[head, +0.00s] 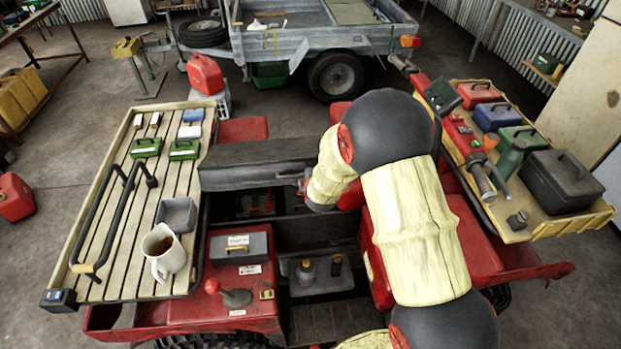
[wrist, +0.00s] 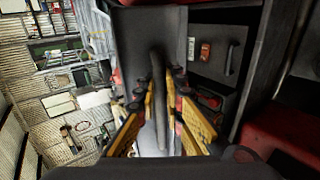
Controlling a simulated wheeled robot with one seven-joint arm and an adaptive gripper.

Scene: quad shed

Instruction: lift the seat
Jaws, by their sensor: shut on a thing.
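The seat (head: 258,165) is a dark grey slab across the middle of the red quad in the head view. Dark, open space with some red parts shows below its front edge. In the wrist view the seat (wrist: 148,28) is a dark panel with a dark bar (wrist: 159,85) running up the middle. My gripper (wrist: 157,105), with yellow fingers, is shut on this bar. In the head view my arm hides most of the gripper, at the seat's right end. How far the seat is tilted is hard to tell.
A slatted rack on the left (head: 118,215) bears a mug (head: 164,250), a grey tray and small boxes. A right rack (head: 572,222) bears several toolboxes. A grey case (head: 240,247) and a compartment with bottles (head: 318,275) lie in front of the seat. A trailer (head: 300,45) stands behind.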

